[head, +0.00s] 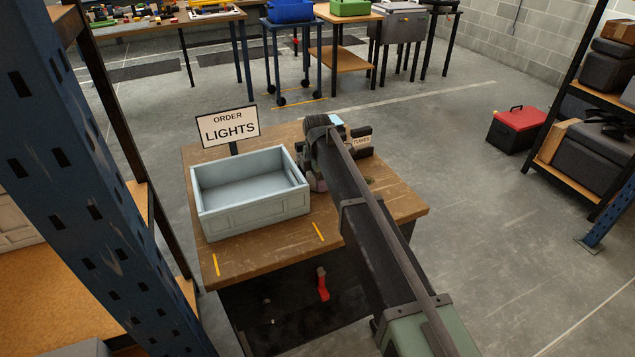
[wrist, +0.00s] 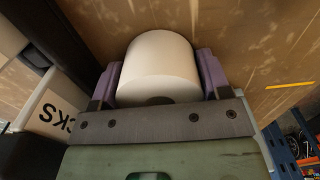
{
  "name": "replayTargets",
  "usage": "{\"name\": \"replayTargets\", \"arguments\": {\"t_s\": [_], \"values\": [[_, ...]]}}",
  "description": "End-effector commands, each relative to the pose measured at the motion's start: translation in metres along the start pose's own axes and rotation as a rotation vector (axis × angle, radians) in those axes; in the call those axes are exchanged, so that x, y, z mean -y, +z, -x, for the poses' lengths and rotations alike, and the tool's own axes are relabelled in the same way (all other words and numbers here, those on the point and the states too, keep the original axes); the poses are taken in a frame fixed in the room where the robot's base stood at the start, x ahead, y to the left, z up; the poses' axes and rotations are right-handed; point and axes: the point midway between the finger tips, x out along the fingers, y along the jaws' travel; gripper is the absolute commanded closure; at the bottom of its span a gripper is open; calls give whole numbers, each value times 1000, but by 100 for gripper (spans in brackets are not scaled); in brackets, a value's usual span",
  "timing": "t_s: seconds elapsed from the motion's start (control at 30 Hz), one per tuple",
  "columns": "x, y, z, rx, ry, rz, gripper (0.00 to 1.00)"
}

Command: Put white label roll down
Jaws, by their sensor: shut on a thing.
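The white label roll (wrist: 160,62) sits between the two purple fingers of my gripper (wrist: 160,82) in the wrist view, one finger on each side. My gripper is shut on it. Brown wood of the table fills the view behind the roll; I cannot tell whether the roll touches it. In the head view my gripper (head: 317,183) is over the wooden table (head: 270,258), just right of the grey-blue crate, mostly hidden by my arm. The roll cannot be made out there.
The open, empty-looking crate (head: 250,208) stands on the table's left part, before an "ORDER LIGHTS" sign (head: 228,127). A small labelled holder (head: 360,142) stands behind my arm. Yellow marks (head: 319,231) lie near the front edge, where the tabletop is clear. A blue rack upright (head: 80,170) rises at left.

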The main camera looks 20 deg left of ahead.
Motion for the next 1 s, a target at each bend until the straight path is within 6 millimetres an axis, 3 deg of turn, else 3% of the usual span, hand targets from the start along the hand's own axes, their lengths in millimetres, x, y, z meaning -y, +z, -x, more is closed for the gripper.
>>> {"name": "replayTargets", "arguments": {"t_s": [0.13,0.17,0.3,0.67,0.77,1.0], "values": [[0,0,-5,0,0,0,56],[0,0,-4,0,0,0,27],[0,0,-3,0,0,0,5],[0,0,4,0,0,0,4],[0,0,18,0,0,0,4],[0,0,80,0,0,0,4]]}}
